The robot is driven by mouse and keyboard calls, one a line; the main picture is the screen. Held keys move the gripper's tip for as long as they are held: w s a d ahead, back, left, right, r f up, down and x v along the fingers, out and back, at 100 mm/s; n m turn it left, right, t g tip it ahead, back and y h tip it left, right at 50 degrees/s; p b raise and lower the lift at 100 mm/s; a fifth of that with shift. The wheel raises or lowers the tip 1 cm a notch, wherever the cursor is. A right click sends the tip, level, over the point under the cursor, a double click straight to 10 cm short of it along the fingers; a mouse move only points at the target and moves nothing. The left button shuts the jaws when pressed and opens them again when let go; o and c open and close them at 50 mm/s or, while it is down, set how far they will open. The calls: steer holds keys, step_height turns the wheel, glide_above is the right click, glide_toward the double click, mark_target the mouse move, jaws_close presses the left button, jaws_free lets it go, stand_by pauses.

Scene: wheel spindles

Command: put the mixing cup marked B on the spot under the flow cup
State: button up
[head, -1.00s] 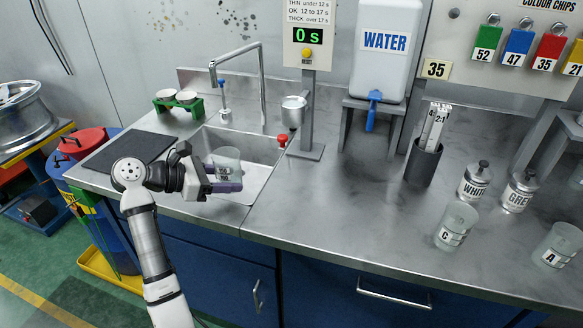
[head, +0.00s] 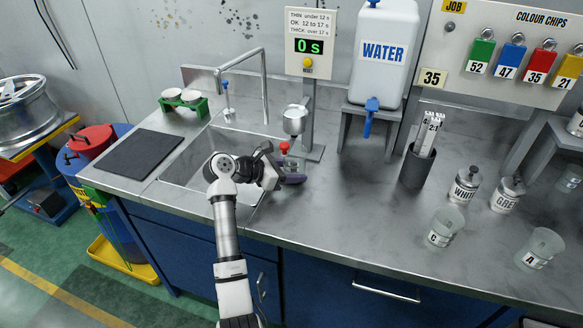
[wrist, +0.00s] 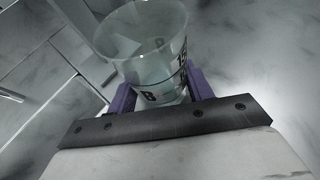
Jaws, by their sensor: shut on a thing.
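The clear mixing cup marked B (wrist: 148,48) is between the purple fingers of my gripper (wrist: 162,92) in the wrist view. My gripper is shut on it, and its B label shows low on its side. In the head view my gripper (head: 289,178) is at the right edge of the sink, and the cup is mostly hidden there. The silver flow cup (head: 295,119) is on a grey stand just behind and above my gripper. The spot under it is hidden behind the held cup and my gripper; I cannot tell whether the cup touches the surface.
A red knob (head: 284,147) is close to the held cup. The sink (head: 185,172) lies left, with a tall tap. The water tank (head: 384,52) stands right of the flow cup. Cups C (head: 444,228) and A (head: 540,248) stand far right.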

steer(key=shift+f, duration=0.3)
steer(key=shift+f, duration=0.2)
steer(key=o, duration=1)
steer(key=shift+o, duration=0.2)
steer(key=shift+r, duration=0.15)
